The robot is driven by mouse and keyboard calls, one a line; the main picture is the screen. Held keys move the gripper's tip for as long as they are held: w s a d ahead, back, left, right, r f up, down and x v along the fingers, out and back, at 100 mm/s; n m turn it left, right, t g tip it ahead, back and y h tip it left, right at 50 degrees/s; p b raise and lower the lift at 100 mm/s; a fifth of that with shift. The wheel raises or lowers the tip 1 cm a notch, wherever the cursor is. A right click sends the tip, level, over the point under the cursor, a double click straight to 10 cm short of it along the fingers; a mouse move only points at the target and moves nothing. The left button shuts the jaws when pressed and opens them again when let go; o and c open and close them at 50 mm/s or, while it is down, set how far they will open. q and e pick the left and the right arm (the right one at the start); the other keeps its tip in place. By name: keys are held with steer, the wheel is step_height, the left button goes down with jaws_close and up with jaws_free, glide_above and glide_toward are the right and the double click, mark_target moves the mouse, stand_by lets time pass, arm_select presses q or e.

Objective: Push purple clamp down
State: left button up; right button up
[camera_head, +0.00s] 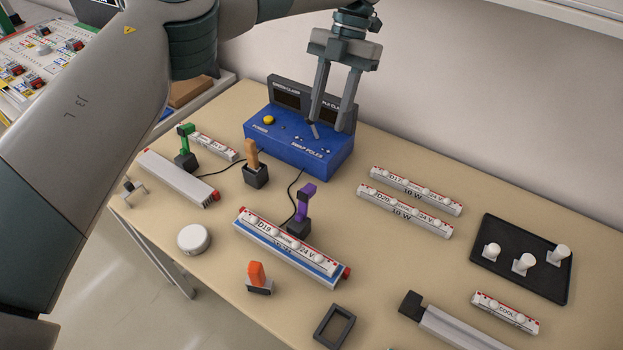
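The purple clamp (305,200) stands upright on its dark base, at the back edge of the D19 24 V light strip (262,240) on a blue holder. My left gripper (329,126) hangs from the top with its fingers pointing down and apart, with nothing visible between them. It is in front of the display panel of the blue power box (295,147), over its right part, behind and above the purple clamp and apart from it. Whether the fingertips touch the box is unclear. My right gripper is not in view.
A green clamp (185,142), a tan clamp (253,160) and an orange clamp (257,275) stand nearby. A white puck (194,238) lies left. Two light strips (405,210) and a black tray (495,268) with white knobs lie right. Table right of the purple clamp is clear.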

mark_target(310, 186)
arm_select(q)
steer(key=p+x, duration=0.7)
steer(key=x, duration=0.8)
steer(key=shift+s+f, duration=0.1)
steer(key=shift+s, duration=0.1)
steer(key=shift+s+a+f, duration=0.15)
steer(key=shift+f, duration=0.55)
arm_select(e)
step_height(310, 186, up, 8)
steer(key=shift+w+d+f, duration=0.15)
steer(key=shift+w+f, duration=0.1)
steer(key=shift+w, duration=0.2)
arm_select(q)
jaws_close()
